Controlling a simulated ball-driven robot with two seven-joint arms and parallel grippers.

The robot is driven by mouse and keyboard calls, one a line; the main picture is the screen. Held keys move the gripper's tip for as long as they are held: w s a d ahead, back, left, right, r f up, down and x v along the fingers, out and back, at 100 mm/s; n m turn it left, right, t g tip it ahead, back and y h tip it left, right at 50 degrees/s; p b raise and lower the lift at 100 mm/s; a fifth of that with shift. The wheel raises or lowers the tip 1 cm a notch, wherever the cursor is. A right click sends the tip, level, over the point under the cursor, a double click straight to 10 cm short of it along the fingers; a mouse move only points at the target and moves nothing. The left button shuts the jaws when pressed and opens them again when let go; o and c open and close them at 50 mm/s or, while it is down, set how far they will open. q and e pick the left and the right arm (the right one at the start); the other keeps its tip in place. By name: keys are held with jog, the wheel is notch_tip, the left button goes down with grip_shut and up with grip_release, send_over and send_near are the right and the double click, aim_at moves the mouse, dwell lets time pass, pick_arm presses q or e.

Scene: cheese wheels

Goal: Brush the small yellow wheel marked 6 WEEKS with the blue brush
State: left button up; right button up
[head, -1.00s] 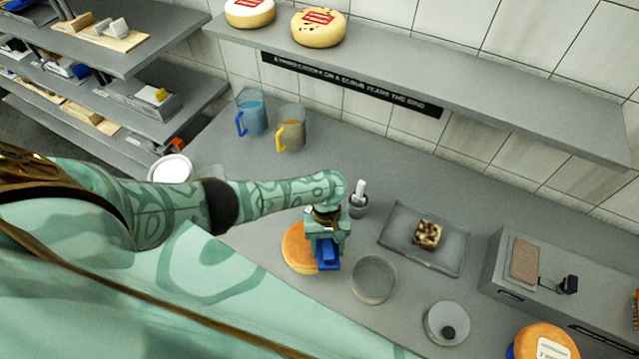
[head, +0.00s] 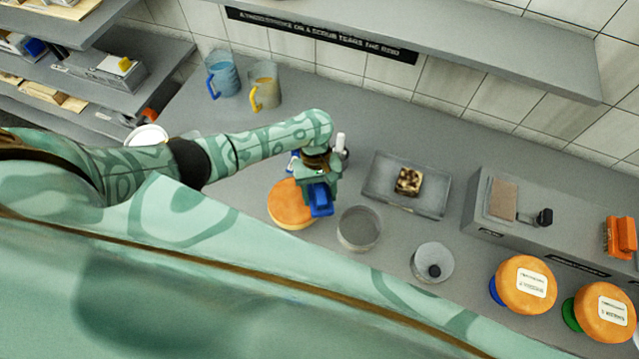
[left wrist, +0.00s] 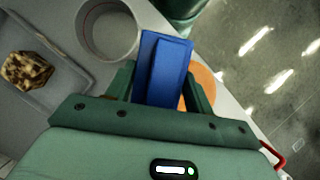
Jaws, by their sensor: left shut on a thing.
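My left gripper (head: 318,186) is shut on the blue brush (head: 321,202). The brush also shows between the fingers in the left wrist view (left wrist: 168,68). An orange-yellow wheel (head: 286,207) lies on the counter, under and to the left of the brush. Part of it shows beyond the brush in the left wrist view (left wrist: 203,85). I see no mark on its visible top, and the gripper covers part of it. I cannot tell whether the bristles touch it. Two more orange wheels with white labels, on a blue (head: 526,270) and a green base (head: 607,318), stand at the right; their labels are unreadable. My right gripper is not in view.
A clear round bowl (head: 359,229) stands just right of the wheel. A grey tray (head: 432,205) with a mottled block (head: 409,181), a small bowl (head: 432,261) and a grey box (head: 480,207) lie farther right. Two jugs (head: 223,75) (head: 265,88) stand behind.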

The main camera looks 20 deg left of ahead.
aim_at(320, 191)
pick_arm(q)
jog(key=shift+r, duration=0.6)
jog(key=shift+r, duration=1.5)
